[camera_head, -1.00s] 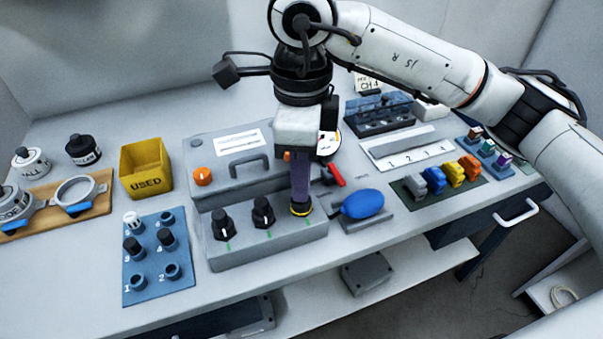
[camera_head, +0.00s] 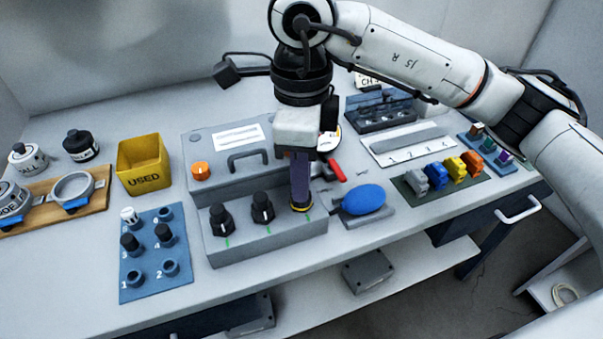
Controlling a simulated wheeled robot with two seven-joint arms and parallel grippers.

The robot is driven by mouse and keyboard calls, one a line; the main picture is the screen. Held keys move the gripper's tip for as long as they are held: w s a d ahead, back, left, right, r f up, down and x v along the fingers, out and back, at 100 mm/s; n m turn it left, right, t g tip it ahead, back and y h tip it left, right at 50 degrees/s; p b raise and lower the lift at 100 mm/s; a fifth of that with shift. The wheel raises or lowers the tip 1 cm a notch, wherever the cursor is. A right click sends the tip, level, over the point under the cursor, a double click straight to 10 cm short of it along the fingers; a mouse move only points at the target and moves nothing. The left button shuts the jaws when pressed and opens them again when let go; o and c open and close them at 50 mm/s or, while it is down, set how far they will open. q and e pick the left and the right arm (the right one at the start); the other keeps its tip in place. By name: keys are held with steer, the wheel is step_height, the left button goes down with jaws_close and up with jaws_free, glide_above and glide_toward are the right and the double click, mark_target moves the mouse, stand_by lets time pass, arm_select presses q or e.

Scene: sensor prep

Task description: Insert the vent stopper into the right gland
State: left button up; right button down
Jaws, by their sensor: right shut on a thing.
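My right gripper (camera_head: 300,204) points straight down over the right end of the grey block (camera_head: 270,240), at the right gland's place. It is shut on the vent stopper, which its fingers almost wholly hide. Only a thin yellow and dark rim shows at the fingertips, against the block's top. The right gland is hidden under it, so I cannot tell how deep the stopper sits. Two black knob-like parts, a left one (camera_head: 221,219) and a middle one (camera_head: 262,207), stand upright on the same block. My left gripper is not in view.
A grey case with a handle (camera_head: 248,159) stands behind the block. A blue oval (camera_head: 363,199) on a grey plate is close to its right. A blue numbered board (camera_head: 150,290) with caps and open sockets lies left. A yellow USED bin (camera_head: 143,165) stands behind that board.

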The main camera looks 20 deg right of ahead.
steer(key=shift+f, duration=0.2)
steer(key=c, duration=1.6)
jaws_free()
steer(key=shift+r, duration=0.1)
steer(key=shift+r+p, duration=2)
steer(key=shift+r, duration=1.45)
